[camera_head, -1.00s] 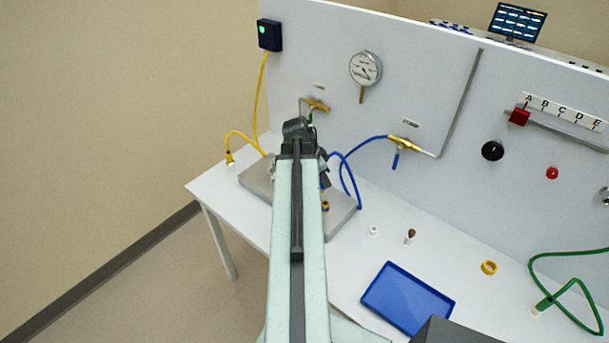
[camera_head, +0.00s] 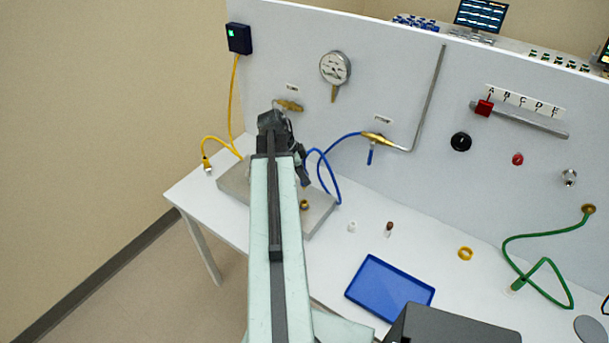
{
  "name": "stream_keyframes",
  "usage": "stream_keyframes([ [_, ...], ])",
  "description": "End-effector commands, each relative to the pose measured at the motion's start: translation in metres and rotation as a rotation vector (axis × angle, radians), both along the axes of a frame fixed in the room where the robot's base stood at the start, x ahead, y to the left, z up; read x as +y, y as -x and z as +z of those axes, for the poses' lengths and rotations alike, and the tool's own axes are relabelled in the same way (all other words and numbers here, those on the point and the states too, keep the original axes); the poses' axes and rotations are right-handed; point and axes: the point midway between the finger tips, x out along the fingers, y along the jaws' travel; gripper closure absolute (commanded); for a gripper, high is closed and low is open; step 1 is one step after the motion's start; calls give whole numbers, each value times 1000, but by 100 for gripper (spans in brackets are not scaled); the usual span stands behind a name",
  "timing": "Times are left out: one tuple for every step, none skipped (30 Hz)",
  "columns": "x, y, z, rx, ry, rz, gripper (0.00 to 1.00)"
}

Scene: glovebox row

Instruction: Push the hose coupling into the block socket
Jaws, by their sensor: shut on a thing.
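My gripper (camera_head: 303,174) is at the far end of my pale green arm, above the grey metal block (camera_head: 320,216) on the left of the bench. The blue hose (camera_head: 334,188) runs from the brass wall valve, loops down to the block's right side and rises to my gripper. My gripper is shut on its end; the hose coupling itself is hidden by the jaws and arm. A brass round fitting (camera_head: 304,204), which looks like the socket, shows on the block just below the jaws. The coupling appears apart from it, but the gap is hard to judge.
A brass valve (camera_head: 377,138) and a gauge (camera_head: 335,68) are on the wall panel. A yellow cable (camera_head: 234,105) hangs left of my arm.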

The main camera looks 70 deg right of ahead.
Motion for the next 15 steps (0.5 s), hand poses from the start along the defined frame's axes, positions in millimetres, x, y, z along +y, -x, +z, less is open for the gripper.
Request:
stream_keyframes([
  [0,0,-6,0,0,0,100],
  [0,0,-8,0,0,1,100],
  [0,0,-12,0,0,1,100],
  [0,0,-15,0,0,1,100],
  [0,0,-18,0,0,1,100],
  [0,0,-22,0,0,1,100],
  [0,0,-26,0,0,1,100],
  [0,0,-29,0,0,1,100],
  [0,0,-34,0,0,1,100],
  [0,0,-38,0,0,1,100],
  [0,0,-41,0,0,1,100],
  [0,0,-45,0,0,1,100],
  [0,0,-48,0,0,0,100],
  [0,0,-51,0,0,0,100],
  [0,0,-53,0,0,0,100],
])
